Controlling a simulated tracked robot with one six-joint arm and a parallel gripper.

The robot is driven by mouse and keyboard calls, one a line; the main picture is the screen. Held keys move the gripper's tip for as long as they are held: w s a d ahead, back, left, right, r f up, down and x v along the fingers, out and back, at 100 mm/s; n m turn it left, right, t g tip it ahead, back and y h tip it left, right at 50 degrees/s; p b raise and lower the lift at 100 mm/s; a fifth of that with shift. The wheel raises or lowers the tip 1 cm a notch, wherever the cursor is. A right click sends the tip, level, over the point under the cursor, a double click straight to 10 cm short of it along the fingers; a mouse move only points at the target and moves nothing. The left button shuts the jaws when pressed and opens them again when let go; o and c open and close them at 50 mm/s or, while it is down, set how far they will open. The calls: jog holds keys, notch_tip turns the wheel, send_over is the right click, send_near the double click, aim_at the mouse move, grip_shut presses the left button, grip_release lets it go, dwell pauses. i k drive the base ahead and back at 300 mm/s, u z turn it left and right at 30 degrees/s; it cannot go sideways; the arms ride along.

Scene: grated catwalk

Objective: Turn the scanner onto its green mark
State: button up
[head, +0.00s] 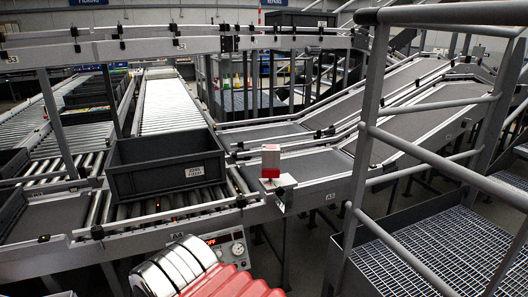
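A small box-shaped unit with a red front and a pale top (270,161), which looks like the scanner, stands upright at the corner of the conveyor frame near the middle of the head view. It sits on a pale bracket plate (288,181) with a small patch of green beside its base. The way the scanner faces is too small to tell for sure, and I cannot tell whether it lines up with the green. My gripper is not in view, and nothing is seen touching the scanner.
A dark grey crate (168,167) stands on the rollers left of the scanner. Grey handrails (364,150) rise at right, above blue-grey grating (440,255). A control panel with a dial (231,246) sits below the conveyor. Belts (310,167) run to the right behind the scanner.

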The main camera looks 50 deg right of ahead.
aim_at(271, 154)
jog(key=z, duration=0.45)
jog(key=i, duration=0.85)
jog(key=z, duration=0.6)
